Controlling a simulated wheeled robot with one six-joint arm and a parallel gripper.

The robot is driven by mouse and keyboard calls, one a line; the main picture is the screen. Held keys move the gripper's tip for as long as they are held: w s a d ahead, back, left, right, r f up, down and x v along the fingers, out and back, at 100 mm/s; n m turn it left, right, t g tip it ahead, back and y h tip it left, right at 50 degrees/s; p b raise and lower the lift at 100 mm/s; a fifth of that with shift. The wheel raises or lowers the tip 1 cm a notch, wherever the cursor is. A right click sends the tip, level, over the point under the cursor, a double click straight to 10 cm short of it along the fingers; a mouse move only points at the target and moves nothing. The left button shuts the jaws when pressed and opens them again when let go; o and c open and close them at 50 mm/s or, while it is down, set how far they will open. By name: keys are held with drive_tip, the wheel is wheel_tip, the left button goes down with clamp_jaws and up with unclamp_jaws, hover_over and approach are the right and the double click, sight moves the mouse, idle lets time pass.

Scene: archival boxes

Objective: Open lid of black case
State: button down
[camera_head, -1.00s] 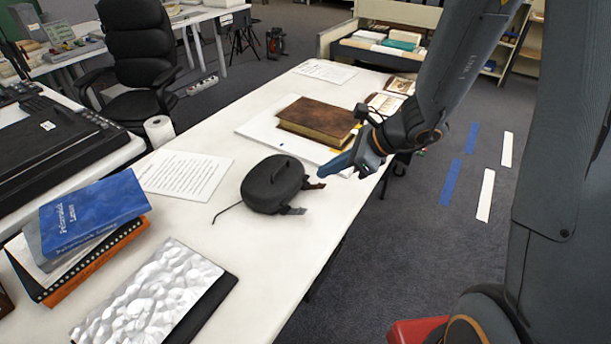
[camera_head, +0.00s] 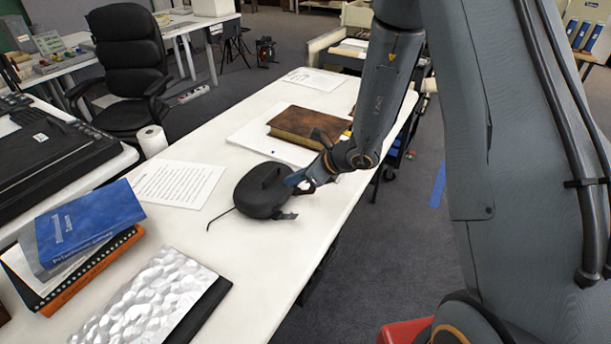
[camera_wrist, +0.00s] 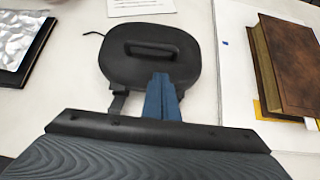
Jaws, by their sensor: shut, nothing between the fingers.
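The black case (camera_head: 258,194) lies on the white table, rounded, with a handle on top and its lid down. In the wrist view the case (camera_wrist: 125,62) shows its raised handle (camera_wrist: 150,48) and a strap at its near edge. My gripper (camera_head: 296,179) is at the right side of the case in the head view. In the wrist view the blue fingers of my gripper (camera_wrist: 161,82) are together, and their tips overlap the near edge of the case below the handle. I cannot tell whether they touch it. The second strap is largely hidden by the fingers.
A brown book (camera_head: 300,125) on a white board lies beyond the case. A printed sheet (camera_head: 178,184) lies to its left. A silvery textured panel (camera_head: 160,295) and a stack with a blue book (camera_head: 88,222) are nearer on the table. Bare table surrounds the case.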

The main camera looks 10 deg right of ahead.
drive_tip(key=shift+w+a+r, duration=0.2)
drive_tip(key=shift+a+r, duration=0.3)
drive_tip(key=shift+r, duration=0.15)
drive_tip(key=shift+w+a+r+p, duration=0.25)
drive_tip(key=shift+w+a+p, duration=0.15)
drive_tip(key=shift+a+p, duration=0.1)
drive_tip(key=shift+d, duration=0.15)
